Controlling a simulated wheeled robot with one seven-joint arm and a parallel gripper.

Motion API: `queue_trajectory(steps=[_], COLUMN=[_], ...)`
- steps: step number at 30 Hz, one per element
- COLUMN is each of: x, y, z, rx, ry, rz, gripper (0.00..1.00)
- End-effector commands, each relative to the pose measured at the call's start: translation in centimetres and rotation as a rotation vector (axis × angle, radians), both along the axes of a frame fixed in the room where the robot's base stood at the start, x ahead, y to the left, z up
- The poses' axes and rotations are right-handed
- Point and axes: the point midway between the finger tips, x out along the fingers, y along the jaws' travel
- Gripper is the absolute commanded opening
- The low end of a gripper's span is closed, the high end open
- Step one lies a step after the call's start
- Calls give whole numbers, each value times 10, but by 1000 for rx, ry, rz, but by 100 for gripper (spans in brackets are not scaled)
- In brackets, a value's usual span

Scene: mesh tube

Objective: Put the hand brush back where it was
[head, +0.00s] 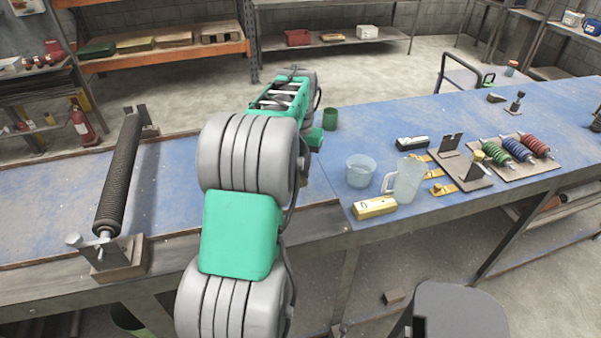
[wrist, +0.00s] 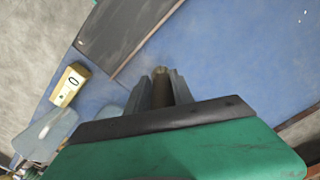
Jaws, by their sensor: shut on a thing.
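My gripper (wrist: 162,76) shows at the middle of the wrist view, its two dark fingers shut on a brown, rod-like thing. I take this to be the handle of the hand brush (wrist: 160,92); only a short piece with a paler tip shows between the fingers. The rest of it is hidden by the fingers and the green wrist housing. The blue bench top (wrist: 215,55) lies beneath it; I cannot tell whether the brush touches it. In the head view my arm hides the gripper and the brush.
A yellow box (head: 374,207), a clear tub (head: 360,171) and a clear jug (head: 405,181) stand right of my arm. A long ribbed roller (head: 119,175) lies at left. Bare blue bench lies between roller and arm.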

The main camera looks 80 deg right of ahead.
Motion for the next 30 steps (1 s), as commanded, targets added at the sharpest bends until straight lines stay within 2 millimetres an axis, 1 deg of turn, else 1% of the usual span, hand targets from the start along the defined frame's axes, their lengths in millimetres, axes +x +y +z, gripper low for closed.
queue_trajectory(steps=[4,6,9,19,20,27,30], x=[0,0,0,0,0,0,0], y=[-10,-9,-8,-9,-9,-9,-9], z=[-11,-24,-38,-44,-44,-43,-43], rx=[0,2,0,-2,-1,-1,-1], ry=[0,0,0,0,0,0,0], rz=[0,1,1,1,1,1,1], gripper=[0,0,0,0,30,50,50])
